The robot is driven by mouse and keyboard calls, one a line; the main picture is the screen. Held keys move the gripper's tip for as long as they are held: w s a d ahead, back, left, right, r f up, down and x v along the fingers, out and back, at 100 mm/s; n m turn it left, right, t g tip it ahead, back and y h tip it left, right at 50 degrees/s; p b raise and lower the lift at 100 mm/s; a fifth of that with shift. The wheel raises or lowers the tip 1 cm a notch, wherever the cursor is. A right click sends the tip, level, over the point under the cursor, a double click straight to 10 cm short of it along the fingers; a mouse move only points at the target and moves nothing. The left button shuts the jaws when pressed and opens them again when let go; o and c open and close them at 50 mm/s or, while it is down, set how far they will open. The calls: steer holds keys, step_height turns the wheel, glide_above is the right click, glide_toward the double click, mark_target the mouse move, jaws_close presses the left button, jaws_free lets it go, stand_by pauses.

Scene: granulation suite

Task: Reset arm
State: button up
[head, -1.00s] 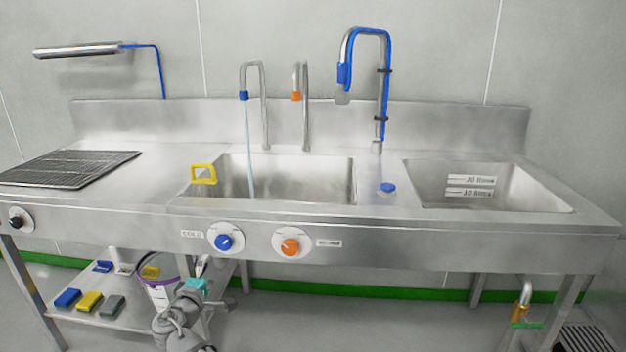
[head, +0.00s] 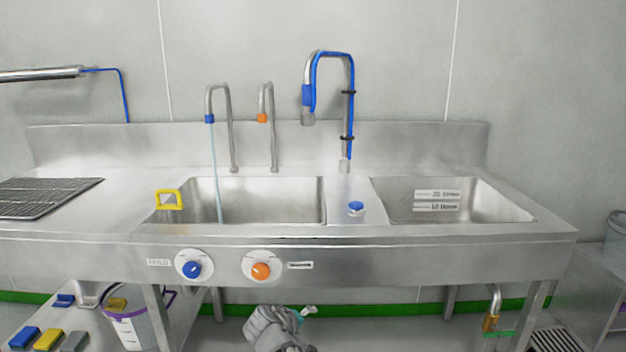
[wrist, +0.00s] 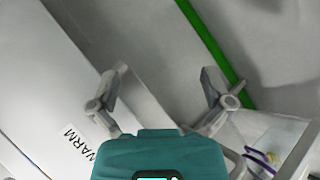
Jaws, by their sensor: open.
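My gripper (wrist: 165,78) is open and empty in the wrist view, with its two grey fingers spread apart and a teal body below them. A panel labelled WARM (wrist: 85,150) lies to the left of the fingers. In the head view my arm is low at the bottom centre, in front of the sink bench (head: 400,262) and below its front edge. The fingers are too small to make out clearly there.
A thin water stream (head: 216,185) runs from the blue-tipped tap (head: 231,130) into the left sink, where a yellow frame (head: 169,199) sits on the rim. A purple-rimmed bucket (head: 128,328) and several sponges stand low at left.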

steer(key=s+d+f+m+g+y, duration=0.35)
steer(key=s+d, duration=0.25)
steer(key=d, duration=0.4)
steer(key=s+d+f+m+g+y, duration=0.35)
steer(key=s+d+g, duration=0.2)
steer(key=d, duration=0.35)
step_height(320, 180, up, 31)
steer(key=h+p, duration=0.1)
steer(key=p, duration=3)
steer(key=shift+s+r+m+p, duration=0.2)
steer(key=shift+s+m+p, duration=0.1)
steer(key=shift+s, duration=0.1)
steer(key=shift+d, duration=0.1)
